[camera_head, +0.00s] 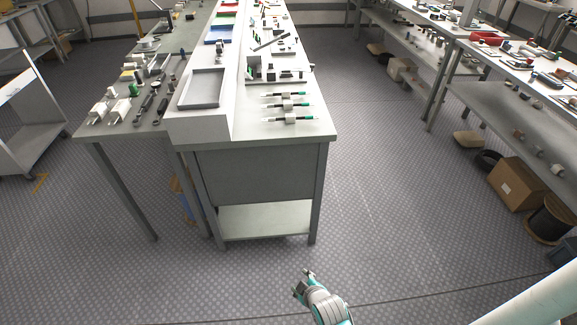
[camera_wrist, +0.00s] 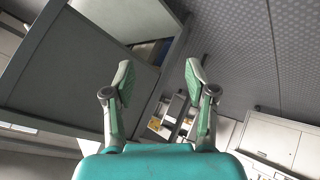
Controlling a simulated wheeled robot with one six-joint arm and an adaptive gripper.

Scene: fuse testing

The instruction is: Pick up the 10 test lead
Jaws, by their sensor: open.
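Three slim test leads lie in a row near the front right end of the central workbench. Each is dark with a green end and crosses a small grey block. They are the far lead (camera_head: 272,94), the middle lead (camera_head: 274,107) and the near lead (camera_head: 272,121). Any number on them is too small to read, so I cannot tell which is the 10 test lead. My gripper (camera_head: 303,281) is open and empty, low over the floor in front of the bench and well apart from the leads. The wrist view shows its two spread fingers (camera_wrist: 158,78) and no lead.
The central workbench (camera_head: 312,134) has a grey tray (camera_head: 203,87) on its raised left part. A side table (camera_head: 120,137) with tools stands left of it. A cardboard box (camera_head: 516,184) and a cable spool (camera_head: 549,220) are on the right. The floor before the bench is clear.

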